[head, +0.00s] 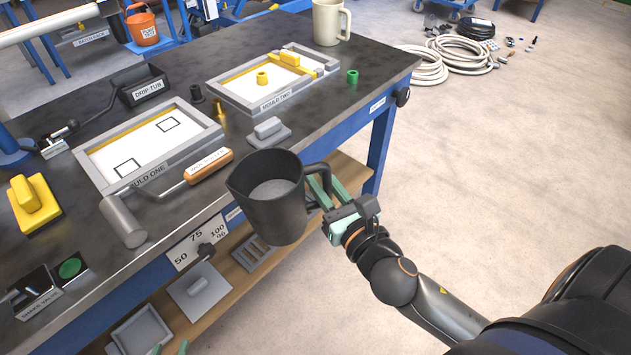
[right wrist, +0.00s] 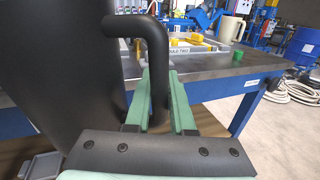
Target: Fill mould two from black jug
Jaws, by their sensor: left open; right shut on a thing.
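The black jug (head: 268,205) is held upright in front of the bench edge, a grey surface showing inside it. My right gripper (head: 320,186) is shut on its handle. In the right wrist view, the jug (right wrist: 60,85) fills the left side and its handle (right wrist: 150,45) passes between the green fingers (right wrist: 163,95). Mould two (head: 238,102), a grey frame with a white floor, lies at the back of the bench, beyond the jug. A yellow ring and a yellow bar are on it. My left gripper (head: 169,349) is open at the bottom edge, only its green fingertips showing.
Mould one (head: 103,180), an orange-handled roller (head: 208,165), a grey handled block (head: 268,131) and a drip tub (head: 142,85) share the bench. A beige jug (head: 328,22) stands behind mould two, a green ring (head: 352,76) right of it.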

